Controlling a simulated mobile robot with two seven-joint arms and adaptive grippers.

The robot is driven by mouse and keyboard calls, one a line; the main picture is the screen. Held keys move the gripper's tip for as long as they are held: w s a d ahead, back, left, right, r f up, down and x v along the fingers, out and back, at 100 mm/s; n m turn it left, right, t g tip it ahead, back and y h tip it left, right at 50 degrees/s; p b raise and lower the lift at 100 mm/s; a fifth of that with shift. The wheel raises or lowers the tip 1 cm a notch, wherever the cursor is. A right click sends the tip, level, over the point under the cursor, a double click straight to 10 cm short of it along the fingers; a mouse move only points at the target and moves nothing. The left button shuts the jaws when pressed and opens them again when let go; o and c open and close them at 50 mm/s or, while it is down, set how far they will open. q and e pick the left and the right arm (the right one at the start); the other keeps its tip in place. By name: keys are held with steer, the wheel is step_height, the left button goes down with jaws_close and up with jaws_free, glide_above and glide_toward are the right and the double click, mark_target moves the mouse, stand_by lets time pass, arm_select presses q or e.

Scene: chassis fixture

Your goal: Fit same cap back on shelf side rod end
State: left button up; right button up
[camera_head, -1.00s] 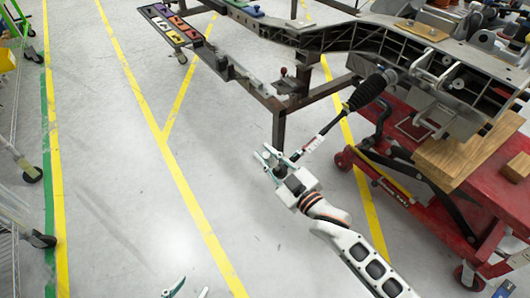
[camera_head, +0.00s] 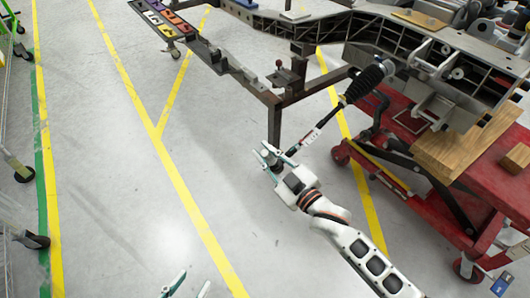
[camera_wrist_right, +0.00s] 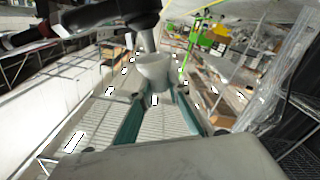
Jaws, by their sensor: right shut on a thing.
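The tie rod has a black ribbed boot (camera_head: 364,84) and runs down from the chassis to a thin outer end (camera_head: 294,150). My right gripper (camera_head: 271,157) is at this outer end, and its fingers are shut on a small pale cap. In the right wrist view the cup-shaped cap (camera_wrist_right: 154,72) sits between the teal fingertips (camera_wrist_right: 155,98). A grey rod end (camera_wrist_right: 147,36) comes down at its mouth; I cannot tell whether they touch or how deep it sits. My left gripper (camera_head: 188,287) shows only its fingertips at the bottom edge, apart and empty.
The chassis (camera_head: 330,35) rests on a dark frame whose leg (camera_head: 274,125) stands close to my right gripper. A red cart (camera_head: 480,195) with wooden blocks (camera_head: 462,150) is at the right. Shelving (camera_head: 15,170) stands far left. The floor between is clear.

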mark_target(273, 163)
stand_by(0.4)
arm_select(q)
steer(key=shift+w+r, duration=0.1)
steer(key=shift+r, duration=0.2)
steer(key=shift+w+r, duration=0.1)
steer(key=shift+r, duration=0.1)
steer(key=shift+w+r+p, duration=0.1)
steer(key=shift+r+p, duration=0.1)
steer(key=shift+p, duration=0.1)
arm_select(e)
steer(key=shift+r, duration=0.1)
arm_select(q)
steer(key=shift+w+r, duration=0.1)
steer(key=shift+r, duration=0.1)
steer(key=shift+f, duration=0.15)
arm_select(e)
steer(key=shift+f, duration=0.25)
arm_select(q)
steer(key=shift+s+f, duration=0.25)
steer(key=shift+f, duration=0.1)
arm_select(e)
steer(key=shift+w+d+f, duration=0.1)
steer(key=shift+d+f, duration=0.1)
steer(key=shift+f, duration=0.2)
